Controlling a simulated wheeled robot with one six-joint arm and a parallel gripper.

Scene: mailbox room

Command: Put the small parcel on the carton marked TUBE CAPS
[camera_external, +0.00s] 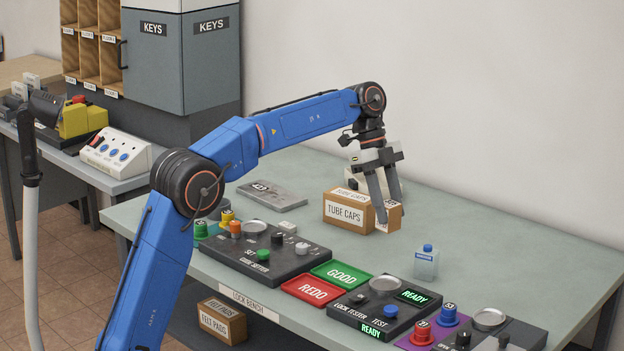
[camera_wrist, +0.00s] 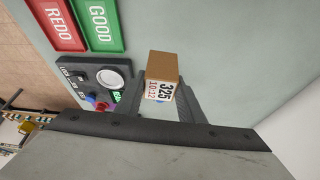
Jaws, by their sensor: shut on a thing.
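The carton marked TUBE CAPS (camera_external: 346,214) stands on the bench just left of the parcel in the external view. It is out of the wrist view. The parcel is beside the carton, not on it. I cannot tell whether the parcel touches the bench or hangs slightly above it.
On the bench (camera_external: 480,235) stand a red REDO tray (camera_external: 312,290), a green GOOD tray (camera_external: 342,273), a lock tester (camera_external: 372,312) and a small bottle (camera_external: 426,262). A light device (camera_external: 356,178) stands behind the carton. The bench's back right is clear.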

